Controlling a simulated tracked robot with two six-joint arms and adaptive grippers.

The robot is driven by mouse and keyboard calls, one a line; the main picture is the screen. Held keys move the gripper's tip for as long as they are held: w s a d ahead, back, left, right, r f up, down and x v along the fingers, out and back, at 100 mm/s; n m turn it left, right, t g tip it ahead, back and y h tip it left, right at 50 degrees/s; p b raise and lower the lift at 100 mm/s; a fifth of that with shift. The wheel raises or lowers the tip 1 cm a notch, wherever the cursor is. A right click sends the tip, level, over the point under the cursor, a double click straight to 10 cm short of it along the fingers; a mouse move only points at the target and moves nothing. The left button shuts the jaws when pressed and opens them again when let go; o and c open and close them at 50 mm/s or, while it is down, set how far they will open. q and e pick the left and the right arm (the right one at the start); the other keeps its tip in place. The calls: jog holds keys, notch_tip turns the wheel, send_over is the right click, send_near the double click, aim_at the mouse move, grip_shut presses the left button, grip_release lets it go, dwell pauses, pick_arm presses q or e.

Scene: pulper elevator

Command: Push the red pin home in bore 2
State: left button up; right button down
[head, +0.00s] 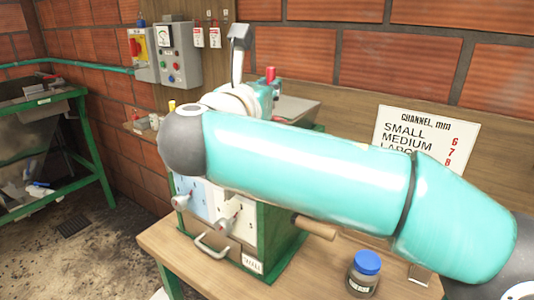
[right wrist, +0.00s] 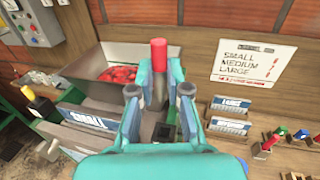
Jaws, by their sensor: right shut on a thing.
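My right gripper (head: 266,86) is beyond my teal forearm in the head view, at the top of the machine. In the right wrist view my right gripper (right wrist: 158,97) has its two teal fingers on either side of the red pin (right wrist: 158,55), shut on it. The pin's red top stands upright above the fingertips, and it also shows in the head view (head: 271,74). The pin's lower end is hidden. I cannot make out bore 2 or how deep the pin sits. My left gripper is not in view.
A metal hopper (right wrist: 88,62) with red fruit lies behind the fingers. Label plates stand on both sides, one reading SMALL (right wrist: 87,118). Coloured pegs (right wrist: 282,131) stand at the right. A blue-lidded jar (head: 364,274) stands on the bench below my forearm.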

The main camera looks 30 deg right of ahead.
notch_tip(320, 180, down, 11)
jog(key=shift+f+b, duration=0.1)
jog(key=shift+b, duration=0.65)
jog(key=c, duration=1.1)
grip_release()
jog(key=shift+c, duration=0.2)
jog(key=shift+s+a, duration=0.1)
jog(key=shift+a, duration=0.05)
jog(key=b+v, duration=0.1)
jog(key=v, duration=1)
jog(key=shift+s+a, duration=0.25)
jog(key=shift+a, duration=0.05)
